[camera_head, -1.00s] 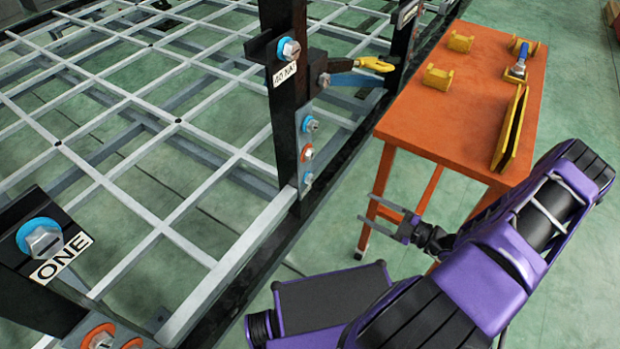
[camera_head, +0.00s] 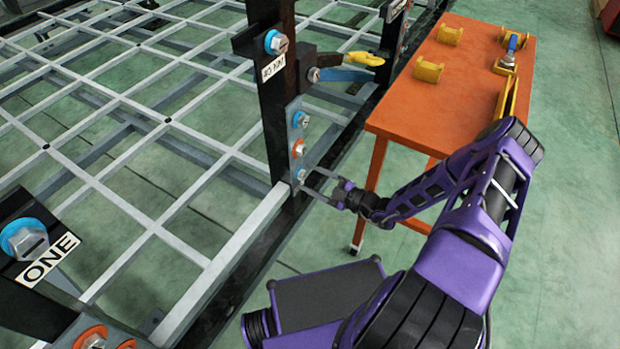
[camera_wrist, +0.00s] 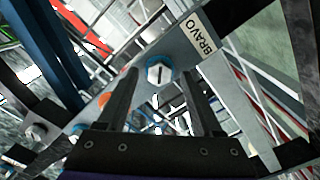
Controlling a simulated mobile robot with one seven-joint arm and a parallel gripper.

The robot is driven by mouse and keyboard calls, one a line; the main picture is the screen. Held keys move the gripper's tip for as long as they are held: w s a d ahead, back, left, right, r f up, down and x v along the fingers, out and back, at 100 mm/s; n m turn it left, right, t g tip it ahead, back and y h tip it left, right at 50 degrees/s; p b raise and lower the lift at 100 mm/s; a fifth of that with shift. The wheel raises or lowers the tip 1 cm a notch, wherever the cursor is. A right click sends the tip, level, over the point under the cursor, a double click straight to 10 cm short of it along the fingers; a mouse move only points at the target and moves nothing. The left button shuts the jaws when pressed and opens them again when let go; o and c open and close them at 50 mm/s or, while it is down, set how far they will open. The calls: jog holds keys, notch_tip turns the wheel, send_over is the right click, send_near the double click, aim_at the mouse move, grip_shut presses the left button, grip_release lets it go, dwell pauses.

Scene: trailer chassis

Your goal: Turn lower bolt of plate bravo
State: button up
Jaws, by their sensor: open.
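The plate (camera_head: 291,140) on the dark post carries three bolts in a column. The lower bolt (camera_head: 301,175) has a blue ring; in the wrist view it is a grey slotted hex head (camera_wrist: 159,74) beside the BRAVO label (camera_wrist: 205,42). The orange-ringed middle bolt (camera_head: 298,147) and blue-ringed upper bolt (camera_head: 301,119) sit above it. My gripper (camera_head: 307,178) is open and empty, its fingers pointing at the lower bolt. In the wrist view, the bolt head appears between the fingertips (camera_wrist: 158,84); I cannot tell whether they touch it or how far ahead it is.
An orange table (camera_head: 440,110) with yellow brackets stands right of the post, close to my arm. A blue and yellow part (camera_head: 350,70) juts from the post above the plate. A white grid frame (camera_head: 130,140) extends left. A plate labelled ONE (camera_head: 48,259) is at front left.

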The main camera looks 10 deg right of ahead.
jog(key=shift+w+a, duration=0.15)
grip_shut()
dwell(0.4)
jog(key=shift+n, duration=0.3)
